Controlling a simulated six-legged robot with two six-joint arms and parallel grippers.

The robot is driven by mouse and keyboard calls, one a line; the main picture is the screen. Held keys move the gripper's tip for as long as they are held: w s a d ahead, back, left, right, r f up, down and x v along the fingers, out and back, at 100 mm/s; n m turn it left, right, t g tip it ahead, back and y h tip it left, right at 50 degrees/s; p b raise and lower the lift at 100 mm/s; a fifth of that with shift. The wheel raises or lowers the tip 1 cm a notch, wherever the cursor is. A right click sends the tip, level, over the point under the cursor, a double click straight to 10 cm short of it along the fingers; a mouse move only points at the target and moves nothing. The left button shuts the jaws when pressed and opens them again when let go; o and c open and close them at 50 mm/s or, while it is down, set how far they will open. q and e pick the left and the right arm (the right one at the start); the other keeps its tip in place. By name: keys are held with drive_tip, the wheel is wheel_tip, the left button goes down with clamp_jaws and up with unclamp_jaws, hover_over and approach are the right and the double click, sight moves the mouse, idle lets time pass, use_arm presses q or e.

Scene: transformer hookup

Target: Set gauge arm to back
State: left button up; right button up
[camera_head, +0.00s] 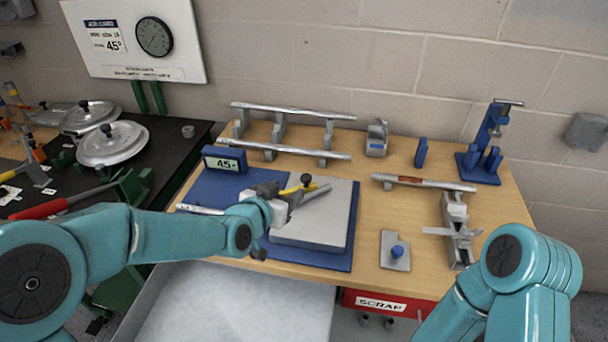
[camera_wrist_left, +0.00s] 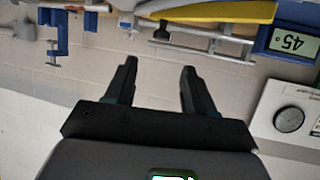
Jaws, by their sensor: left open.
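The gauge arm is a yellow bar (camera_head: 298,187) with a black knob (camera_head: 306,180), lying over a grey plate (camera_head: 318,215) on a blue base (camera_head: 213,188). A blue display (camera_head: 225,160) at its left reads 45°. My left gripper (camera_head: 290,193) is open beside the yellow bar and partly covers it, so whether they touch cannot be told. In the left wrist view the open jaws (camera_wrist_left: 155,78) are empty, with the yellow bar (camera_wrist_left: 230,12) and the display (camera_wrist_left: 292,42) above them. My right arm shows at lower right, its gripper out of sight.
Metal tubes on stands (camera_head: 290,150) run along the back of the table. A blue fixture (camera_head: 485,150) stands back right, with a grey clamp (camera_head: 456,225) in front of it. A wall board with a dial (camera_head: 154,37) hangs behind. A scrap bin (camera_head: 385,304) is below the front edge.

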sight(306, 177)
use_arm(q)
drive_tip(key=p+x, duration=0.2)
drive_tip(key=x, duration=0.9)
drive_tip(key=shift+a, duration=0.1)
drive_tip(key=shift+w, duration=0.1)
clamp_jaws()
